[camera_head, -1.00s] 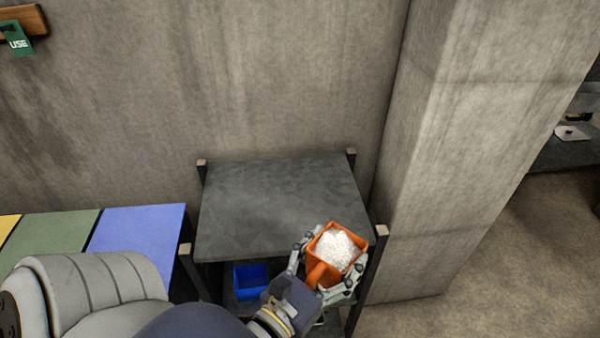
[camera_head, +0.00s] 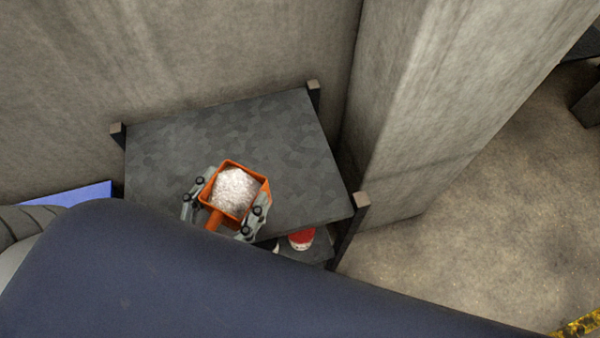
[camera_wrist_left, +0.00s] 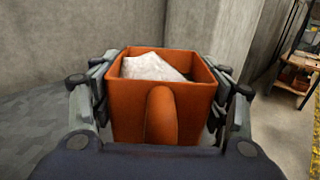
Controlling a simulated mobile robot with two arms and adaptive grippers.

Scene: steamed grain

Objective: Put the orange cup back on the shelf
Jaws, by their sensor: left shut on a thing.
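The orange cup (camera_head: 216,219) is square, with a handle, and holds a heap of white grain. My left gripper (camera_head: 226,204) is shut on the cup, one finger on each side. In the head view the cup appears over the front part of the shelf's grey top (camera_head: 240,130); I cannot tell whether it touches the surface. In the left wrist view the cup (camera_wrist_left: 124,110) is upright between the fingers (camera_wrist_left: 160,112), its handle facing the camera. My right gripper is not in view.
The shelf top is otherwise clear. Corner posts rise at its edges, one at the front right (camera_head: 361,200). A red-and-white item (camera_head: 301,238) sits on a lower level. A concrete pillar (camera_head: 430,100) stands to the right, and a blue surface (camera_head: 70,198) lies to the left.

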